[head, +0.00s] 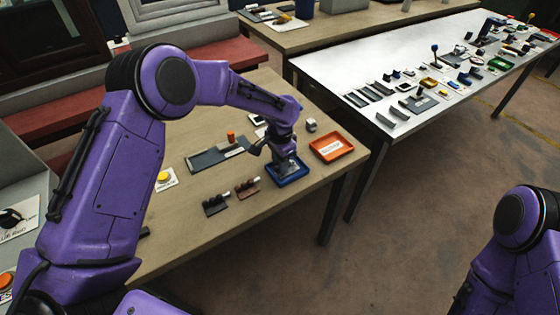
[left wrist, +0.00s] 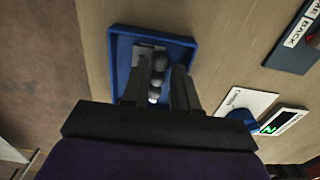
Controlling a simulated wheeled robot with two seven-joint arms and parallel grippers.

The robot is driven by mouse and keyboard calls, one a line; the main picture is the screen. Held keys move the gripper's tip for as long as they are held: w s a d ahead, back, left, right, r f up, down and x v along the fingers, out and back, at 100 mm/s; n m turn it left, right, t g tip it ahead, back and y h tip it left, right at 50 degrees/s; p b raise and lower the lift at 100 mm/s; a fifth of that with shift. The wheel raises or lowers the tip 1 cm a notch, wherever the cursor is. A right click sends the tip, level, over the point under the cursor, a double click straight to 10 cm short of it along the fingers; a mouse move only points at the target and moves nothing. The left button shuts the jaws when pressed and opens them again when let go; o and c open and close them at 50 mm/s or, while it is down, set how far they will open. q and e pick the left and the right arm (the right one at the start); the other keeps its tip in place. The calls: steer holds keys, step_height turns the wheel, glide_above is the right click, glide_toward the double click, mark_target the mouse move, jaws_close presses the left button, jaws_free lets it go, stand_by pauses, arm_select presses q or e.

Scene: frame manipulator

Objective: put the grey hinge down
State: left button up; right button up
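The grey hinge (left wrist: 158,66) shows in the left wrist view, inside the blue tray (left wrist: 113,60), with a flat plate and a row of rounded knuckles. My left gripper (left wrist: 163,82) points down into the tray, one finger on each side of the knuckles. Whether the fingers press on the hinge or stand just clear of it I cannot tell. In the head view my left gripper (head: 285,164) is low over the blue tray (head: 297,177) and hides most of what lies there. My right gripper is outside the views; only part of that arm shows at the lower right.
An orange tray (head: 331,148) stands to the right of the blue one. Two small dark fixtures (head: 215,205) (head: 247,187), a grey board (head: 215,155) and a yellow button (head: 164,178) lie to the left. A long white table (head: 350,70) with many parts stands behind.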

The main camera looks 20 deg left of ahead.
arm_select(q)
step_height(320, 180, up, 13)
steer(key=b, duration=0.1)
steer(key=shift+f, duration=0.2)
